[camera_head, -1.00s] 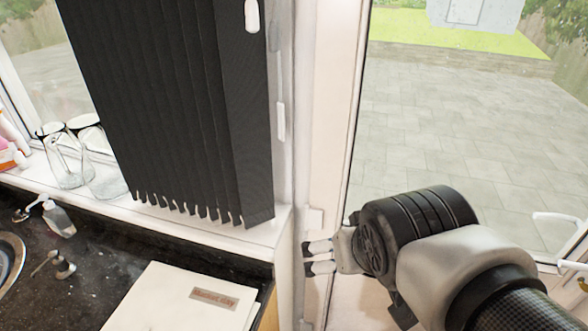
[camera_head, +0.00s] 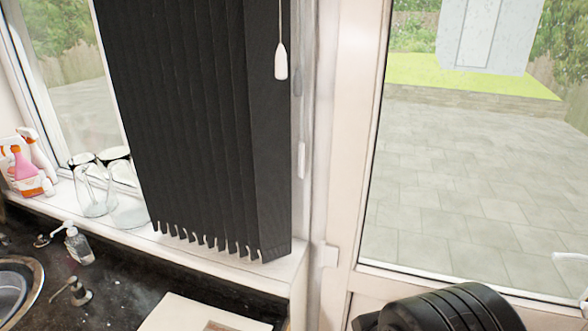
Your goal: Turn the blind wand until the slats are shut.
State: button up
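The dark vertical blind (camera_head: 195,130) hangs in front of the window at the left, its slats bunched side by side. A white wand end (camera_head: 281,62) hangs near its right edge, high in the view. A second slim white piece (camera_head: 301,160) hangs lower, by the frame to the right of the blind; I cannot tell whether it belongs to the blind. My arm's dark wrist shows at the bottom right, well below and right of the wand. My gripper's fingers are out of view.
Glass jugs (camera_head: 130,208) and spray bottles (camera_head: 28,165) stand on the white sill. A soap dispenser (camera_head: 77,245) and a sink (camera_head: 15,285) are on the dark granite counter. A white book (camera_head: 185,313) lies at the front. A glazed door (camera_head: 470,190) fills the right.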

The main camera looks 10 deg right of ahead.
aim_at(300, 145)
jog(key=k+j, duration=0.75)
jog(key=j, duration=0.15)
